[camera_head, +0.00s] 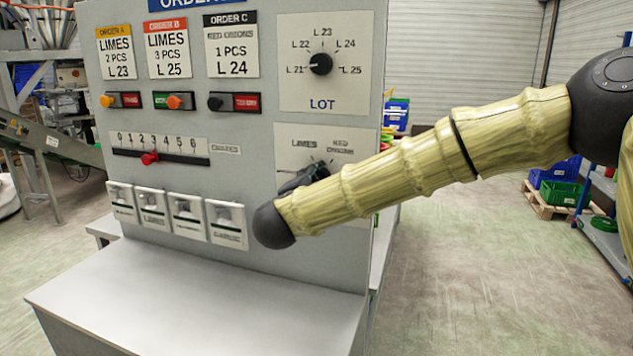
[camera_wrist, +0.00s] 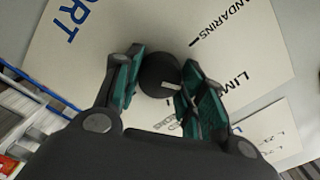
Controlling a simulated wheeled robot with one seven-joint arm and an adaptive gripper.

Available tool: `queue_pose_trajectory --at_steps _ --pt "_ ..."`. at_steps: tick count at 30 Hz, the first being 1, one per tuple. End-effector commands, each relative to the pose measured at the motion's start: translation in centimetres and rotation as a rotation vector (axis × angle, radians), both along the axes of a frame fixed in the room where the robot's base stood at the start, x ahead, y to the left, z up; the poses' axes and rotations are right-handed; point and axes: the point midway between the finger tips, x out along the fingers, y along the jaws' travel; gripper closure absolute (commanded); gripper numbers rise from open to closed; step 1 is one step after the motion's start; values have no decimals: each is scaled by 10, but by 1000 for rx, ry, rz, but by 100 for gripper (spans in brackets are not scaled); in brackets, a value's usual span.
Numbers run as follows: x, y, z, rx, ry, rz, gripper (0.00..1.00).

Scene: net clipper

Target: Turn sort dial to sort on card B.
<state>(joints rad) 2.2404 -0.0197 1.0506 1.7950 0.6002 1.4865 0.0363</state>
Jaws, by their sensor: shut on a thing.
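Card B (camera_head: 168,47), with a red header, reads LIMES, 3 PCS, L 25. The sort dial (camera_wrist: 157,72) is a round black knob with a white pointer line, on a light plate (camera_head: 290,135) at the panel's lower right. My gripper (camera_wrist: 160,66) is shut on the dial, with a teal pad on each side. The pointer line points right and slightly down in the wrist view, roughly toward the LIMES label (camera_wrist: 226,88). The right finger hides the tick there. MANDARINS is above it; RED ONIONS is partly covered. In the head view my arm hides the dial.
The lot dial (camera_head: 320,64) sits just above on its own plate. Several toggles, a slider with a red knob (camera_head: 150,158) and a row of white rocker buttons (camera_head: 188,217) lie to the left. A grey ledge (camera_head: 200,300) juts out below.

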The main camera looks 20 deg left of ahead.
Motion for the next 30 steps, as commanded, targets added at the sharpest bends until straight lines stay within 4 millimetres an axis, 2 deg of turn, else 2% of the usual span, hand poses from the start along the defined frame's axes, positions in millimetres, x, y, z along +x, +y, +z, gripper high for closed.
queue_pose_trajectory --at_steps 1,4,17,23,30 --pt "0 0 -1 -1 1 0 54" --pt "0 0 -1 -1 1 0 36" --pt "-6 1 0 -1 1 2 36" --pt "-33 2 0 -3 0 4 36" --pt "-78 4 0 -2 1 3 36"
